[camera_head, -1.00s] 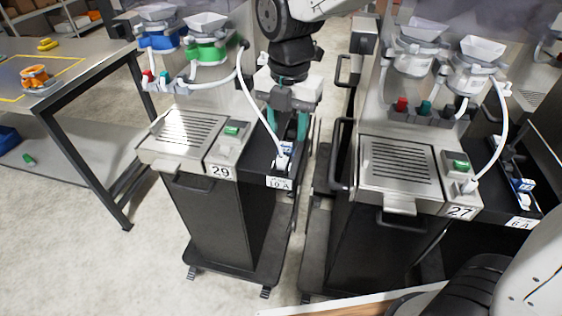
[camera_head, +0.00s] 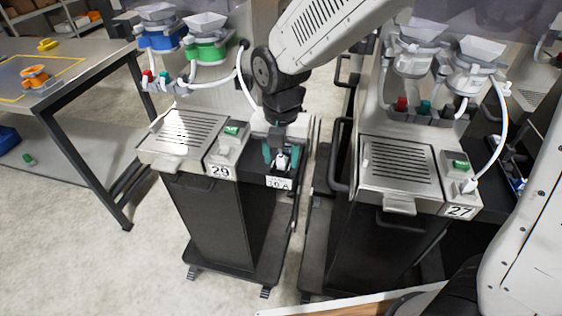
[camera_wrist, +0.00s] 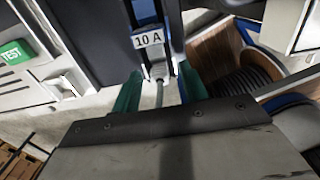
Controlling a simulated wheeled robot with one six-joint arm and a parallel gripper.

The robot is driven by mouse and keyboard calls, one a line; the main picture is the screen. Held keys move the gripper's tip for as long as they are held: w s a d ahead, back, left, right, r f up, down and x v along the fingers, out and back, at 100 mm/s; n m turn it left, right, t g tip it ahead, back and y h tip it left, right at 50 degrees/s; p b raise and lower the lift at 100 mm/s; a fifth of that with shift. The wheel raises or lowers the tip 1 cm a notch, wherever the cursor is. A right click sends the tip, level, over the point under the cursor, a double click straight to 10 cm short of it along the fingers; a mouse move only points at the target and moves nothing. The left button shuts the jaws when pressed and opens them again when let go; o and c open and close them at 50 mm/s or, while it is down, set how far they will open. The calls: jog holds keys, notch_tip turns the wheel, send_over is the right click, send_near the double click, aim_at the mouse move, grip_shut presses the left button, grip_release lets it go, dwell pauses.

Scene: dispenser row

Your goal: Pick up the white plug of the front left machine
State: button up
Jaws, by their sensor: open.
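The front left machine, number 29 (camera_head: 180,150), has a metal grille top and a dark cabinet. Its white plug (camera_head: 282,161) sits at the front end of the dark strip on its right side, above the "10 A" label (camera_head: 279,183). In the wrist view, the white plug (camera_wrist: 158,71) is just below the "10 A" label, with a grey-white cable running toward me. My gripper (camera_head: 282,156) is open, its teal fingers on either side of the plug. The wrist view shows my gripper (camera_wrist: 160,82) with gaps beside the plug. My arm hides part of the cable.
Machine 27 (camera_head: 395,170) stands to the right, with its own white plug (camera_head: 467,186) beside a green button. A black handle (camera_head: 340,155) stands between the machines. A green TEST button (camera_wrist: 15,52) is left in the wrist view. A workbench (camera_head: 90,95) is at far left.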

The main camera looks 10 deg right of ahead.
aim_at(281, 156)
grip_shut()
jog(key=shift+r, duration=0.15)
jog(key=shift+r, duration=0.2)
notch_tip(281, 156, up, 3)
jog(key=shift+r, duration=0.15)
jog(key=s+a+r, duration=0.1)
jog(key=s+a, duration=0.1)
jog(key=s, duration=1.4)
jog(key=shift+r, duration=1.2)
notch_tip(281, 156, up, 3)
jog(key=shift+f, duration=0.15)
